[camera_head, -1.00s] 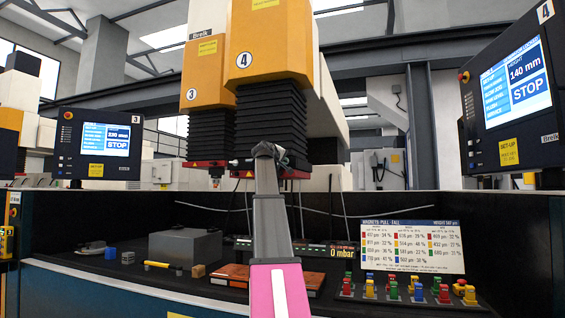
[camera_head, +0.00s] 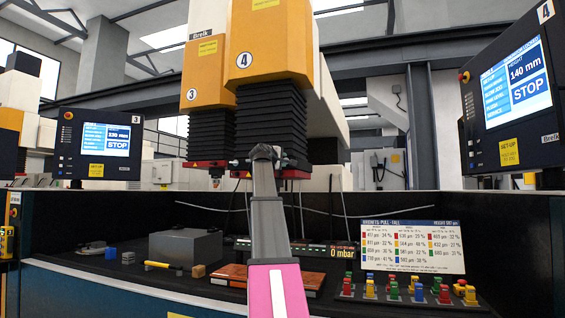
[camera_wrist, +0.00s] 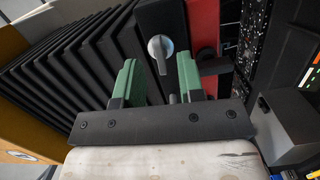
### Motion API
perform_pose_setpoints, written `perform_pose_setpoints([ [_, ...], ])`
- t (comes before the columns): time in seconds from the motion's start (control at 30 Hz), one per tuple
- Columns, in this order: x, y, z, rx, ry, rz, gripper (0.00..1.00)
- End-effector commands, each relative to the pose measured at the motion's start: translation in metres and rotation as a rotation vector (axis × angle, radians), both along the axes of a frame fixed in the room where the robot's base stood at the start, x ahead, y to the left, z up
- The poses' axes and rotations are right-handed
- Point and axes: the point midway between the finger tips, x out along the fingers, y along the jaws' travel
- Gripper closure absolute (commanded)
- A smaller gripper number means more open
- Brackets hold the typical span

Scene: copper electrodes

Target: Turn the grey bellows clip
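The grey bellows clip (camera_wrist: 160,48) shows in the wrist view as a round knob with a narrow lever hanging down. It sits on a black plate beside the folds of the black bellows (camera_wrist: 70,75). My gripper (camera_wrist: 159,70) is open, with one green finger to the left and one to the right of the clip. The clip appears in the gap between the fingertips, and I see no contact. In the head view, the end of my arm (camera_head: 264,153) is in front of the lower end of the bellows (camera_head: 270,120) under machine head 4, and hides my fingers.
A red plate (camera_wrist: 203,25) stands just right of the clip in the wrist view. In the head view, a second bellows (camera_head: 207,137) hangs to the left. Below are a grey block (camera_head: 185,247), a copper-coloured block (camera_head: 232,275) and several small coloured pieces (camera_head: 420,290).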

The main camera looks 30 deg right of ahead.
Motion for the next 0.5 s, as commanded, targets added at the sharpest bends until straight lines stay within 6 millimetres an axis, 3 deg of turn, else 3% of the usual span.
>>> perform_pose_setpoints([
  [0.5, -0.028, 0.033, 0.000, -0.001, -0.001, 0.000, 0.64],
])
